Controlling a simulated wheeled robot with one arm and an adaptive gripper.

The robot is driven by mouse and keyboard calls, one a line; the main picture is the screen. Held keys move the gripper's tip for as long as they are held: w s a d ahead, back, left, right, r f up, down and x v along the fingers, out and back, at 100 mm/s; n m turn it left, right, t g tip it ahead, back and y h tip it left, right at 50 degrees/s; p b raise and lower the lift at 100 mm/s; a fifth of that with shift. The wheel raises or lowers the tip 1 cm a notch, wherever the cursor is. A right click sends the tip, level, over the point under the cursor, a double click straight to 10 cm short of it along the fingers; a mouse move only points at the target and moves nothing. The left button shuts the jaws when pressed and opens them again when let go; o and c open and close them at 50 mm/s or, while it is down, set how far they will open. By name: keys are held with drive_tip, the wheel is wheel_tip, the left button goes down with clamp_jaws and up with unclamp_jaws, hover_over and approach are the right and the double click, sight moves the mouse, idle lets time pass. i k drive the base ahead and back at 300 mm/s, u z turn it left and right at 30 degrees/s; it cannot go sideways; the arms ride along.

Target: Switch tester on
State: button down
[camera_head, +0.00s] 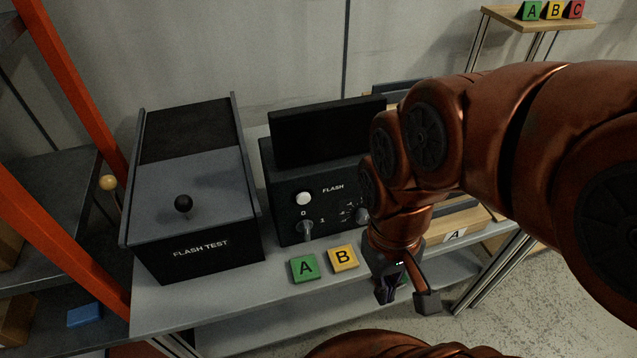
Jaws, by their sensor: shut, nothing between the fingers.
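The black flash tester (284,214) stands on the grey bench with a dark screen (328,130) on top. Its front has a white round button (304,198), the word FLASH and a metal switch (307,230) marked 0 and 1. I cannot tell clearly which mark the switch points to. A second knob (361,214) is partly hidden by my arm. My gripper (407,298) hangs in front of the bench, to the right of and nearer than the switch, touching nothing I can see. It is shut and empty.
A FLASH TEST box (200,246) with a black-knobbed lid (184,204) stands left of the tester. Green A (304,268) and yellow B (343,258) blocks lie before the tester. An orange rack post (60,85) is at left. My arm hides the right side.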

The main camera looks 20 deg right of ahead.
sight(304, 226)
drive_tip(key=z, duration=0.85)
drive_tip(key=k, duration=1.6)
drive_tip(key=u, duration=1.85)
drive_tip(key=i, duration=0.5)
drive_tip(key=u, duration=0.15)
